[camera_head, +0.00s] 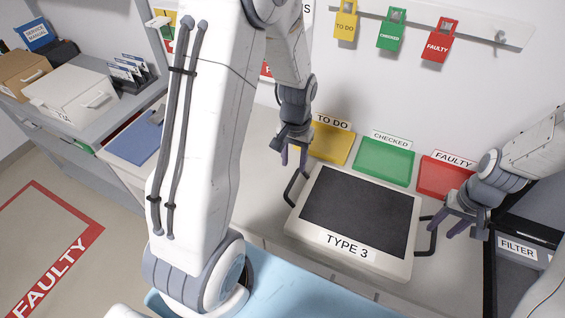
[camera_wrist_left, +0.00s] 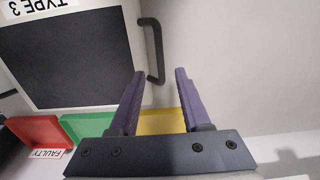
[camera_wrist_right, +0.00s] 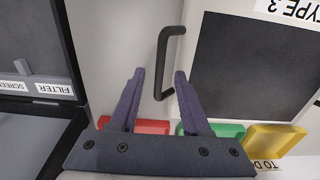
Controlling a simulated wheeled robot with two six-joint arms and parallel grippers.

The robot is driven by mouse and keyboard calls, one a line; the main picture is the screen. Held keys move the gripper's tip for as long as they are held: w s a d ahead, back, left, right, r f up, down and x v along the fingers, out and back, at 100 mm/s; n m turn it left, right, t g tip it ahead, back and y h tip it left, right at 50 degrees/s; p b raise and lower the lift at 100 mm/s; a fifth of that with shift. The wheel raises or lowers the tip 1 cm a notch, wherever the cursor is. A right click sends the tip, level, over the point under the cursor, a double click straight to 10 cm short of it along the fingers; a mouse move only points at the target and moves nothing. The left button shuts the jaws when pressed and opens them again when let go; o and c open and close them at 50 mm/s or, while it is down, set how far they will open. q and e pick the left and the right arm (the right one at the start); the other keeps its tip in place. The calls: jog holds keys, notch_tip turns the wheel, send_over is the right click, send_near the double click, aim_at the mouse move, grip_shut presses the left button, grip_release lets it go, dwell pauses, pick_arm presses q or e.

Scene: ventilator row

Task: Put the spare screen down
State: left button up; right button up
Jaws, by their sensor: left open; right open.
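The spare screen (camera_head: 352,218) is a white panel with a dark face, marked TYPE 3, and a black handle on each side. It lies on the white worktop, face up. My left gripper (camera_head: 292,160) is open just beyond its left handle (camera_head: 292,187); in the left wrist view that handle (camera_wrist_left: 153,50) stands ahead of the open fingers (camera_wrist_left: 155,85). My right gripper (camera_head: 462,222) is open near the right handle (camera_head: 431,232); in the right wrist view that handle (camera_wrist_right: 163,60) shows ahead of the fingers (camera_wrist_right: 158,85). Neither gripper holds anything.
Yellow TO DO (camera_head: 333,143), green CHECKED (camera_head: 384,161) and red FAULTY (camera_head: 446,177) trays lie behind the screen. A dark bin with a FILTER label (camera_head: 517,250) stands at the right. Coloured tags hang on a wall rail (camera_head: 480,28). A blue surface (camera_head: 280,295) is in front.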

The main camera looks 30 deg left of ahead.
jog(key=shift+r, duration=1.65)
pick_arm(q)
jog(key=shift+d, duration=0.1)
jog(key=s+d+r+m, duration=0.2)
jog(key=s+d+r, duration=0.2)
jog(key=s, duration=0.3)
jog(key=s+d+r+m, duration=0.3)
jog(key=s+d+r, duration=0.1)
jog(key=s+d, duration=0.2)
jog(key=s+d+r+m+h, duration=0.1)
jog(key=s+d+r, duration=0.3)
jog(key=s, duration=0.4)
jog(key=shift+d+r+m, duration=0.4)
jog(key=shift+d+m, duration=0.1)
jog(key=shift+m, duration=0.2)
pick_arm(e)
jog(key=s+a+r+n, duration=0.3)
jog(key=s+a+r, duration=0.3)
jog(key=s, duration=0.4)
jog(key=s+a+r+n+y, duration=0.1)
jog(key=s+a+r+n, duration=0.3)
jog(key=s+a+r, duration=0.3)
jog(key=s+a, duration=0.2)
jog(key=s, duration=0.2)
jog(key=shift+r, duration=0.15)
jog(key=shift+a, duration=0.1)
